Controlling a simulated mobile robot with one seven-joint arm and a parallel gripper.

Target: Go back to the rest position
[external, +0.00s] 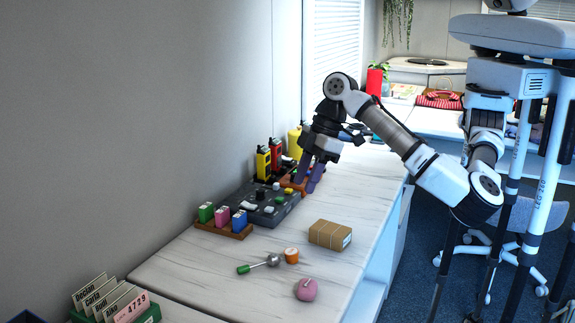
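My gripper (309,177) hangs over the white marbled counter (225,274) at the end of my bent arm, pointing down. Its two dark fingers look apart, with nothing visible between them. Behind and below it are a dark grey panel (277,212) with small knobs and a wooden tray, partly hidden by the fingers. I cannot tell from this view how high the fingertips are above these.
A rack of coloured blocks (222,217), a cardboard box (330,235), an orange-and-white cylinder (291,256), a green-handled scoop (258,264) and a pink round object (306,289) sit on the counter. A card holder (116,302) stands at the near left.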

